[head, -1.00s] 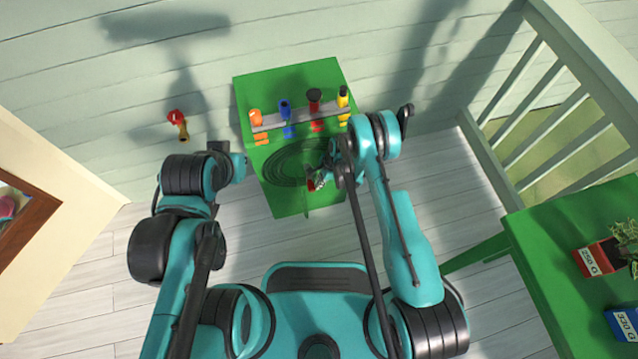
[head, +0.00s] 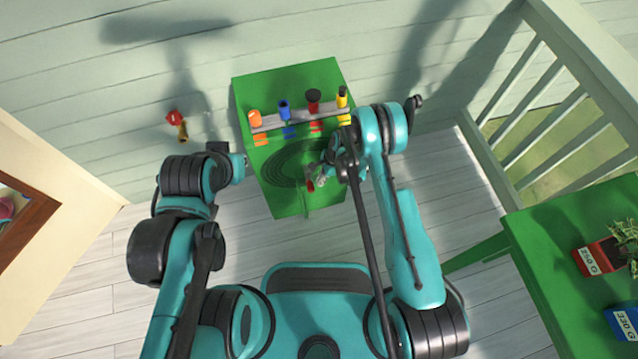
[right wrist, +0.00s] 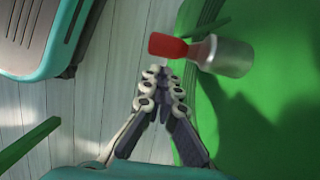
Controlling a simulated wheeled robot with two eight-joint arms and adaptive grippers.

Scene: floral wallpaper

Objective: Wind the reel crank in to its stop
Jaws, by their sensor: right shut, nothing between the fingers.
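The crank shows in the right wrist view as a red knob (right wrist: 167,46) beside a grey metal cylinder (right wrist: 226,56), over the green surface. In the head view the red part (head: 310,186) is small, near the front of the green table (head: 288,203). My right gripper (head: 320,178) is right beside it and partly covers it. In the right wrist view, my right gripper's fingertips (right wrist: 160,72) are together and empty, just below the red knob; whether they touch it I cannot tell. My left gripper (head: 236,166) is left of the table, its fingers not clear.
Dark coiled rings (head: 290,165) mark the green top. A grey rack (head: 298,119) behind holds orange, blue, red and yellow-handled tools. A red and yellow object (head: 177,124) is at the back left wall. Another green table (head: 560,240) with boxes and a railing stand right.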

